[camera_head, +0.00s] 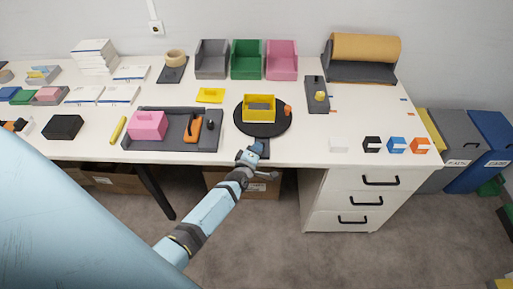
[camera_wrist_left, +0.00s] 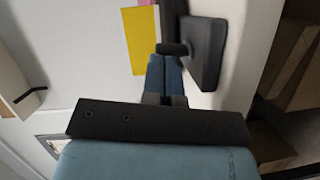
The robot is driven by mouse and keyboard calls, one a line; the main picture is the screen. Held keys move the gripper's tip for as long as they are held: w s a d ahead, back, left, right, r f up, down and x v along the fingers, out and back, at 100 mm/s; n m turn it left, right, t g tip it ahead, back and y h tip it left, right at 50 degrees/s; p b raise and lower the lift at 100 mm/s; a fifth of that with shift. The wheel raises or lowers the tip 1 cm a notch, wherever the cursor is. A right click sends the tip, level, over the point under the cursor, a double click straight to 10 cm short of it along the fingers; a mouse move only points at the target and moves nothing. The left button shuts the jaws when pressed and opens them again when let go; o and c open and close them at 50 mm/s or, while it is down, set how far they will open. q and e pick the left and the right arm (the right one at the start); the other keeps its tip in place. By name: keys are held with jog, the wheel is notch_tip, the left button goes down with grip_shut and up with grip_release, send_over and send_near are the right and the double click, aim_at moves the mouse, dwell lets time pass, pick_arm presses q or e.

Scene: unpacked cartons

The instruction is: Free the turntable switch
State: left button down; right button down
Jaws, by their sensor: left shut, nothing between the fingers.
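The round black turntable (camera_head: 244,124) is on the white table, right of the middle. A yellow open box (camera_head: 259,115) stands on it, with a small orange thing (camera_head: 288,110) at its right rim. My left gripper (camera_head: 251,155) is at the table's front edge, just below the turntable. It is shut and empty. A small dark block (camera_head: 263,147) sits beside its fingertips. In the left wrist view the blue fingers (camera_wrist_left: 164,72) are together, next to a dark block (camera_wrist_left: 207,45) and a black knob (camera_wrist_left: 172,48). I cannot tell whether they touch the knob. My right gripper is not in view.
A grey tray (camera_head: 163,144) left of the turntable holds a pink box and an orange tool. A yellow piece (camera_head: 210,95) lies behind it. A dark stand (camera_head: 317,95) is to the right. Grey, green and pink bins (camera_head: 247,70) line the back. Drawers (camera_head: 345,200) are below right.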

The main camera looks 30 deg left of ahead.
pick_arm(q)
jog(key=shift+r, duration=0.1)
jog(key=shift+w+d+p, duration=0.1)
jog(key=shift+p, duration=0.2)
dwell(0.6)
jog(key=s+d+r, duration=0.1)
jog(key=s+d, duration=0.1)
jog(key=s, duration=1.1)
jog(key=shift+s+d+r+b, duration=0.15)
jog(key=shift+s+r+b, duration=0.1)
jog(key=shift+b, duration=0.2)
